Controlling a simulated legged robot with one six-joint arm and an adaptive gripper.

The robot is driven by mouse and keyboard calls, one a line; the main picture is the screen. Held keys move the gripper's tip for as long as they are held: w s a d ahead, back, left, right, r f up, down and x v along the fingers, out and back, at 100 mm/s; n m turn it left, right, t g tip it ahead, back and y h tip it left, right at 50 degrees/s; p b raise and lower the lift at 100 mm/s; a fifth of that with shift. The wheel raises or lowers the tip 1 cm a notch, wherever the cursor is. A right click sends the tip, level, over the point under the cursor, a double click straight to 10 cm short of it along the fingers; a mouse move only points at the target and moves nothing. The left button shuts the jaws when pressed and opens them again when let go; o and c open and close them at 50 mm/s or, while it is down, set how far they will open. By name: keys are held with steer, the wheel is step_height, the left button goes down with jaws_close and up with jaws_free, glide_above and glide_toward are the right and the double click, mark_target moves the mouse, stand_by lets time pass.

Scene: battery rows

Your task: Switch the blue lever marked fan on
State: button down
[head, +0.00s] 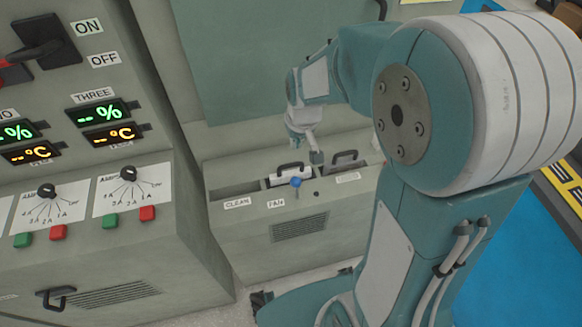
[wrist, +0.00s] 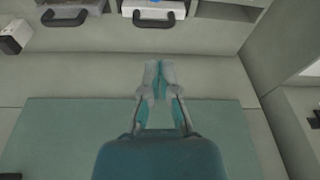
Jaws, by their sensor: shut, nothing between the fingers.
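The blue lever (head: 296,182) is a small round blue knob on a short stem, at the front top edge of a low grey-green cabinet (head: 250,225). A "FAN" label (head: 276,203) sits just left below it. My gripper (head: 316,157) points down over the cabinet, a little above and to the right of the knob in the head view, apart from it. In the wrist view my gripper (wrist: 158,66) has its fingers together with nothing between them.
A control panel with dials (head: 129,174) and an ON/OFF switch (head: 42,38) stands at left. A wall panel (head: 250,60) is behind.

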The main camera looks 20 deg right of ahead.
steer(key=g, duration=0.1)
glide_above(296, 188)
steer(key=w, duration=0.3)
step_height(296, 188, down, 7)
steer(key=shift+w+d, duration=0.1)
steer(key=shift+d, duration=0.05)
steer(key=f, duration=0.6)
steer(key=w+f, duration=0.1)
steer(key=f, duration=0.3)
steer(key=shift+a, duration=0.25)
